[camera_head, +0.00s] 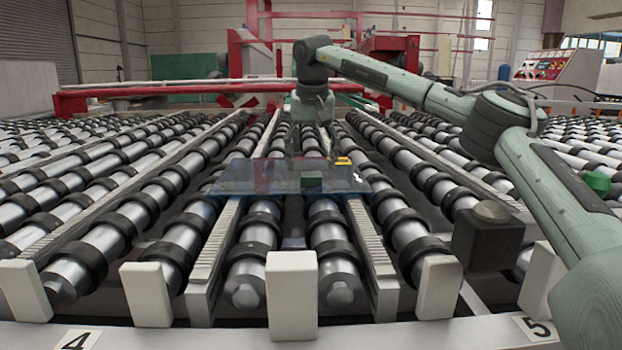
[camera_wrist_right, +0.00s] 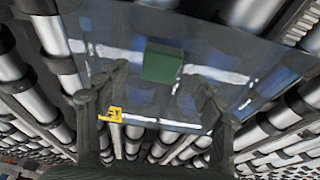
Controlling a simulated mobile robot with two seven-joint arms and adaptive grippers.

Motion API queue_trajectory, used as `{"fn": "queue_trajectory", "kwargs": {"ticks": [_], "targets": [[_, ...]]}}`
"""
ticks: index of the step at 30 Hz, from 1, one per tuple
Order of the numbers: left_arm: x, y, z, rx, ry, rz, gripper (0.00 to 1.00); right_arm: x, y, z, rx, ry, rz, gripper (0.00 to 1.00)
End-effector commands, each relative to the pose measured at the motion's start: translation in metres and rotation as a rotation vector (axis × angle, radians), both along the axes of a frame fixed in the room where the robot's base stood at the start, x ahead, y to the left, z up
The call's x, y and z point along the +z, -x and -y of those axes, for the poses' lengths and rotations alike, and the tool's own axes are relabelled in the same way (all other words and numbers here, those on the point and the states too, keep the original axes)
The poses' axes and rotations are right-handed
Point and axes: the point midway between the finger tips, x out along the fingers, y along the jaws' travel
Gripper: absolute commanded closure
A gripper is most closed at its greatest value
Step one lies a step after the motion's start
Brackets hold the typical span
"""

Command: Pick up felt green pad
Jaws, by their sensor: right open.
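The green pad (camera_head: 312,179) is a small dark green block lying on a bluish glass sheet (camera_head: 240,182) on the rollers. In the right wrist view the pad (camera_wrist_right: 162,62) is at the upper middle, just beyond my fingertips. My right gripper (camera_head: 311,150) hangs over the glass in the head view, behind the pad. In the wrist view my right gripper (camera_wrist_right: 155,76) has its fingers spread with nothing between them. Whether the fingertips touch the glass is unclear. My left gripper is not in view.
A small yellow object (camera_head: 343,161) is close to the gripper, and it shows beside the left finger in the wrist view (camera_wrist_right: 111,114). Conveyor rollers (camera_head: 110,235) surround the glass. Pale upright blocks (camera_head: 291,295) line the front edge. Another green object (camera_head: 597,182) is at far right.

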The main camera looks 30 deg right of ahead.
Motion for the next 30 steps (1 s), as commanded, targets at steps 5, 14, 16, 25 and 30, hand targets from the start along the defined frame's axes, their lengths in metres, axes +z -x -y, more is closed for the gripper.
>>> {"fn": "queue_trajectory", "kwargs": {"ticks": [5,14,16,25,30], "targets": [[-0.008,0.005,-0.003,-0.004,-0.006,-0.010,0.60,-0.023,-0.006,0.003,-0.001,0.000,-0.002,0.33],[-0.008,-0.003,-0.003,-0.008,-0.006,0.004,0.60,-0.028,-0.007,0.004,0.000,-0.001,-0.001,0.33],[-0.006,-0.006,-0.003,-0.008,-0.006,0.009,0.60,-0.028,-0.007,0.004,0.000,-0.001,-0.001,0.41],[-0.006,-0.006,-0.002,-0.009,-0.006,0.007,0.60,-0.027,-0.007,0.004,0.000,-0.001,-0.001,0.70],[-0.007,-0.001,-0.002,-0.009,-0.006,0.000,0.60,-0.027,-0.007,0.004,0.000,-0.001,-0.001,0.70]]}}
